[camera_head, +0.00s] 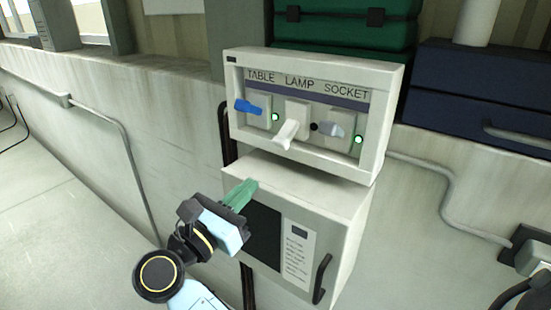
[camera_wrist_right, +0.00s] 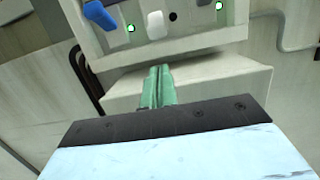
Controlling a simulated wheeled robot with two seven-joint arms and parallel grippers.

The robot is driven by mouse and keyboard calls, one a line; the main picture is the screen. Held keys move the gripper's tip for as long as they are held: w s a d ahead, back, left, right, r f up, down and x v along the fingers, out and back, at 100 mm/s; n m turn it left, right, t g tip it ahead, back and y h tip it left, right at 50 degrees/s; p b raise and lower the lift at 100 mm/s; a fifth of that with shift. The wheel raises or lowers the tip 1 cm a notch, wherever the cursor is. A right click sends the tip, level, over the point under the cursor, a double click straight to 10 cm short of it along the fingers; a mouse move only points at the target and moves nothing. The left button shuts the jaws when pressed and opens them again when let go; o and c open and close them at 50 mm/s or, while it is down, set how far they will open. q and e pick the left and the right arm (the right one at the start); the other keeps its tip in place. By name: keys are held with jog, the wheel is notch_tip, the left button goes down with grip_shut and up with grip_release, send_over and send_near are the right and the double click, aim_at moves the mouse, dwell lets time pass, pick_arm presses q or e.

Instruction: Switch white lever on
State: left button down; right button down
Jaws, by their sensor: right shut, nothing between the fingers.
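The white lever (camera_head: 287,134) is the middle one on a switch panel (camera_head: 232,110) labelled TABLE, LAMP, SOCKET. It sticks out and points down, and the round indicator (camera_head: 314,126) to its right is dark. In the right wrist view the white lever (camera_wrist_right: 156,25) shows near the top edge. My right gripper (camera_head: 246,186) has green fingers, shut and empty. It is below and left of the white lever, in front of the box under the panel, and apart from the lever. The left gripper is not in view.
A blue lever (camera_head: 249,107) at left and a grey lever (camera_head: 331,129) at right flank the white one, each with a lit green indicator. A box with a dark window (camera_head: 262,238) and handle juts out below. Dark blue case (camera_head: 470,92) and green case (camera_head: 345,32) stand behind.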

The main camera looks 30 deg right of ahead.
aim_at(286, 135)
jog(key=p+x, duration=0.3)
jog(key=x, duration=0.7)
jog(key=shift+w, duration=0.1)
jog(key=shift+w, duration=0.1)
